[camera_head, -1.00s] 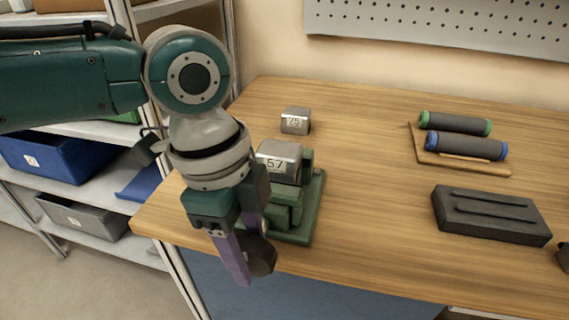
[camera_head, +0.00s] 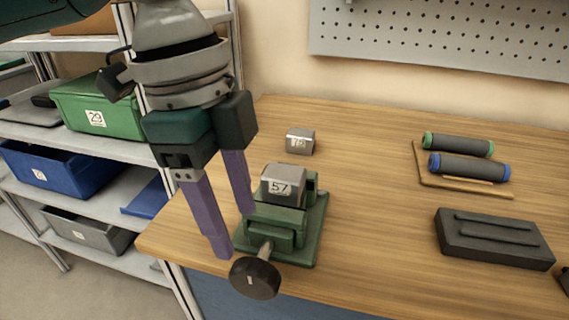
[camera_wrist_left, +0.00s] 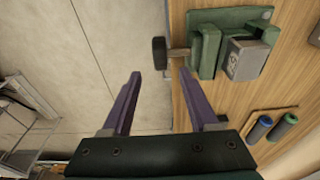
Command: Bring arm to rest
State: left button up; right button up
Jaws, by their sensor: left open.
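My left gripper (camera_head: 232,232) is open and empty, with its two purple fingers pointing down near the table's left front edge. It also shows in the left wrist view (camera_wrist_left: 160,85), with clear space between the fingers. The fingers are beside a green vise-like fixture (camera_head: 308,232), which has a dark round knob (camera_head: 255,278) at its front. A grey block marked 57 (camera_head: 284,180) sits in the fixture. In the left wrist view the fixture (camera_wrist_left: 208,50) lies ahead and to the right of the fingers. My right gripper is not in view.
A second grey block (camera_head: 300,141) stands behind the fixture. Two dark rollers with green (camera_head: 458,145) and blue ends (camera_head: 469,167) lie on a wooden tray (camera_head: 430,183). A dark grooved block (camera_head: 494,239) lies right. Shelves with bins (camera_head: 100,110) stand left. The table middle is clear.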

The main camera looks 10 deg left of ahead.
pick_arm(q)
jog(key=s+d+n+t+h+p, duration=0.25)
jog(key=s+d+n+p, duration=0.2)
jog(key=s+d, duration=0.3)
jog(key=s+a+r+n+t+y+p, duration=0.1)
jog(key=s+a+n+y, duration=0.1)
jog(key=s+a+n, duration=0.4)
jog(key=s+a+n+y+p, duration=0.25)
jog(key=a+n, duration=0.35)
jog(key=a, duration=0.3)
notch_tip(320, 180, up, 38)
jog(key=p, duration=3.7)
jog(key=shift+s+d+h, duration=0.2)
jog(key=shift+d+h, duration=0.05)
jog(key=shift+h, duration=0.05)
